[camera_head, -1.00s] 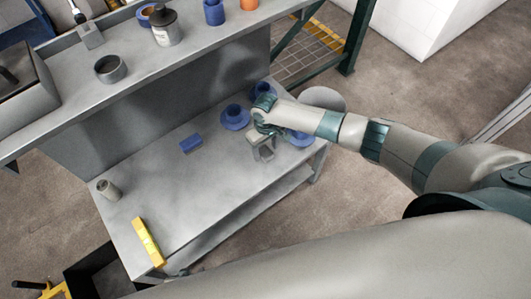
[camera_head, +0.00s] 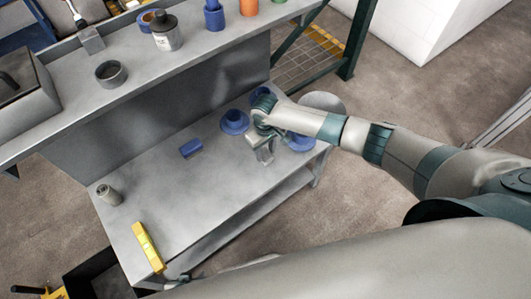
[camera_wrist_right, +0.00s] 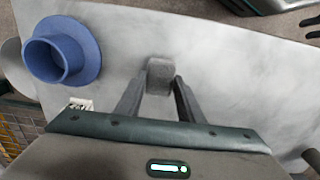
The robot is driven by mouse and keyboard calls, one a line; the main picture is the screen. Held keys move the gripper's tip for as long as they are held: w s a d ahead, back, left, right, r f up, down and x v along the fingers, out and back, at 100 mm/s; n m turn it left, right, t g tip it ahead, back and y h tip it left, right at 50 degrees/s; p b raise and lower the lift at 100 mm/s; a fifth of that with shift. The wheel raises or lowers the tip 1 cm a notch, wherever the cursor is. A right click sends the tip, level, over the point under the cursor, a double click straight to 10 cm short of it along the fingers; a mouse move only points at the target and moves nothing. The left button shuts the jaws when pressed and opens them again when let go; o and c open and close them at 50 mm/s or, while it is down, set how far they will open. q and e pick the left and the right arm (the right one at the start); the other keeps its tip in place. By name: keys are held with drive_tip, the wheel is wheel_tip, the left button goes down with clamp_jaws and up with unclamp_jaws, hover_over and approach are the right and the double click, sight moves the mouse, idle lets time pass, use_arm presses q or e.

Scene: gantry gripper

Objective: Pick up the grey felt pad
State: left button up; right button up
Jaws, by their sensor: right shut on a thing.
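The grey felt pad (camera_wrist_right: 160,70) shows in the right wrist view as a small dark grey block between the fingertips of my right gripper (camera_wrist_right: 159,84). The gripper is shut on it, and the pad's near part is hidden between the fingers. In the head view my right gripper (camera_head: 264,152) points down at the right part of the grey table (camera_head: 200,205); the pad cannot be made out there. I cannot tell whether the pad touches the tabletop. A small dark part, likely my left gripper (camera_head: 178,279), shows at the table's front edge; its jaws cannot be made out.
A blue flanged part (camera_head: 235,121) stands just left of my right gripper, and another blue one (camera_head: 301,142) lies to its right. A blue block (camera_head: 191,148), a grey cylinder (camera_head: 109,195) and a yellow bar (camera_head: 148,247) are further left. A shelf (camera_head: 130,85) overhangs the back.

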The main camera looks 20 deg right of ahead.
wheel_tip(320, 180, up, 3)
drive_tip(key=shift+s+d+f, duration=0.1)
drive_tip(key=shift+d+f, duration=0.05)
use_arm(q)
drive_tip(key=shift+w+d+r+t+p, duration=0.2)
drive_tip(key=shift+w+t+p, duration=0.1)
drive_tip(key=shift+w+p, duration=0.2)
use_arm(e)
drive_tip(key=s+d+r, duration=0.5)
drive_tip(key=s+r, duration=0.1)
drive_tip(key=s, duration=0.4)
drive_tip(key=shift+d+r, duration=0.2)
drive_tip(key=shift+r, duration=0.15)
